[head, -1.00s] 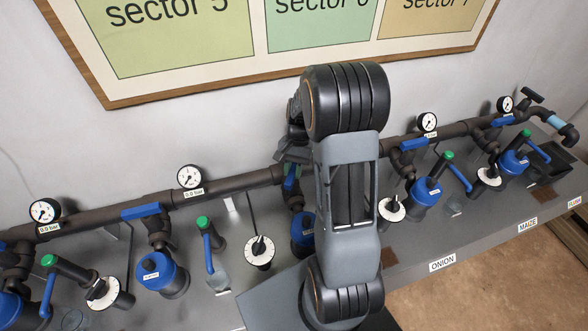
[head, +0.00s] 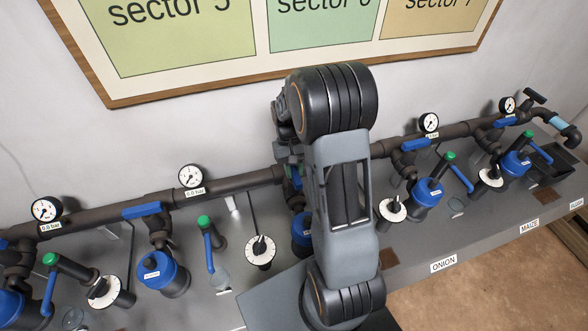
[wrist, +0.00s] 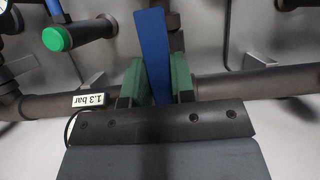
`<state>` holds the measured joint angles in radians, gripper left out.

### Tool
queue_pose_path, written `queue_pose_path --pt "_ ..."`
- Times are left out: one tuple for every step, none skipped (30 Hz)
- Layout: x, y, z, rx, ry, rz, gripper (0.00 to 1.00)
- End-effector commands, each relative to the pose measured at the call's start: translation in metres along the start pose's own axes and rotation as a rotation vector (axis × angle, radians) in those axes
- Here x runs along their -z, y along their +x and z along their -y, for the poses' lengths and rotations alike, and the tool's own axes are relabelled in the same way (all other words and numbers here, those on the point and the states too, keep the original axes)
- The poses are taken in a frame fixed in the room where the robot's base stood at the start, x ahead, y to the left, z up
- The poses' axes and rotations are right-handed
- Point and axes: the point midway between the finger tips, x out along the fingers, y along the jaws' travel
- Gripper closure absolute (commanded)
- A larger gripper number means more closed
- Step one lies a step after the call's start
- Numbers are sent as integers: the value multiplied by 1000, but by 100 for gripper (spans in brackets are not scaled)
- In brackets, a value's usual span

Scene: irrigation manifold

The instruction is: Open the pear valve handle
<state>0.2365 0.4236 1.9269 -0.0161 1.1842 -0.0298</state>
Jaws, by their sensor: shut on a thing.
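A blue valve handle (wrist: 154,45) stands between the green finger pads of my gripper (wrist: 157,82) in the wrist view. The pads close on it from both sides. The handle points across the dark main pipe (wrist: 255,83), slightly tilted, rather than along it. In the head view a bit of blue (head: 296,175) shows beside my arm, and my arm hides most of this valve and my gripper. No label naming this valve as pear is readable. A tag reading 1.3 bar (wrist: 90,100) shows upside down beside my gripper.
Other blue handles (head: 141,210) lie along the pipe on both sides. Gauges (head: 191,176), blue-capped units (head: 160,271), white dials (head: 260,250) and green-ended levers (head: 205,223) crowd the grey bench. A sector board (head: 185,85) hangs on the wall behind.

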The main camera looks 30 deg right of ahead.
Motion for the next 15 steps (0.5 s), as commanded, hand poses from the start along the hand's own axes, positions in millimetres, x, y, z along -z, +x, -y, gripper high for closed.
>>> queue_pose_path --pt "0 0 0 -2 -6 -2 100" --pt "0 0 0 -3 -9 -2 100" --pt "0 0 0 -4 -12 -2 100" --pt "0 0 0 -5 -13 -2 100" --pt "0 0 0 -5 -14 -2 100" --pt "0 0 0 -6 -15 -2 100" --pt "0 0 0 -6 -15 -2 100" --pt "0 0 0 -6 -16 -2 100" --pt "0 0 0 -6 -16 -2 100" --pt "0 0 0 -6 -16 -2 100" --pt "0 0 0 -6 -16 -2 100" --pt "0 0 0 -6 -16 -2 100" --pt "0 0 0 -6 -16 -2 100" --pt "0 0 0 -6 -16 -2 100" --pt "0 0 0 -6 -16 -2 76"
